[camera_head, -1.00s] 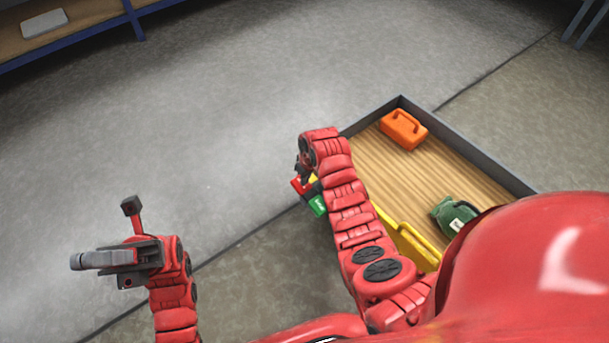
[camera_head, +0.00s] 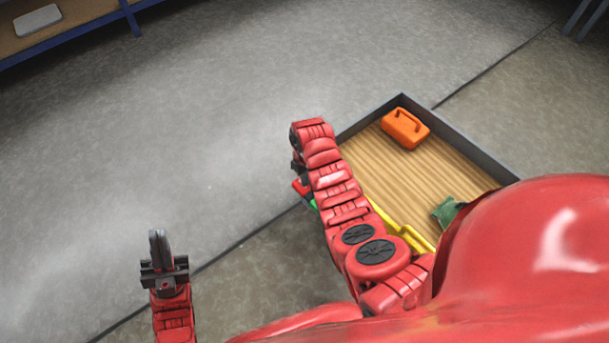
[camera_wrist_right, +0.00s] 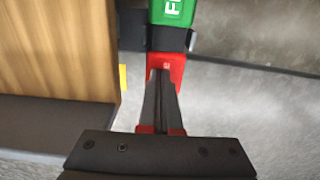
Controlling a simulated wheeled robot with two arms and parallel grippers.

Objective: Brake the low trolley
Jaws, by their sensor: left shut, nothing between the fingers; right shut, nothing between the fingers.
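The low trolley (camera_head: 461,138) has a wooden deck and grey walls and stands at the right in the head view, partly covered by my arm and body. A brake pedal with a red end (camera_wrist_right: 170,64) and a green end (camera_wrist_right: 172,12) sticks out beside the trolley's edge in the right wrist view. The green end bears white letters, cut off by the frame. My right gripper (camera_wrist_right: 161,80) is shut and empty, its fingertips over the red end; I cannot tell whether they touch it. My left gripper (camera_head: 160,243) is shut and empty, away over the floor.
An orange case (camera_head: 405,128) and a partly hidden green object (camera_head: 447,211) are on the trolley deck. A yellow bar (camera_head: 388,217) runs along the trolley's near side. A blue-framed shelf (camera_head: 90,27) stands at the upper left. The floor between is clear.

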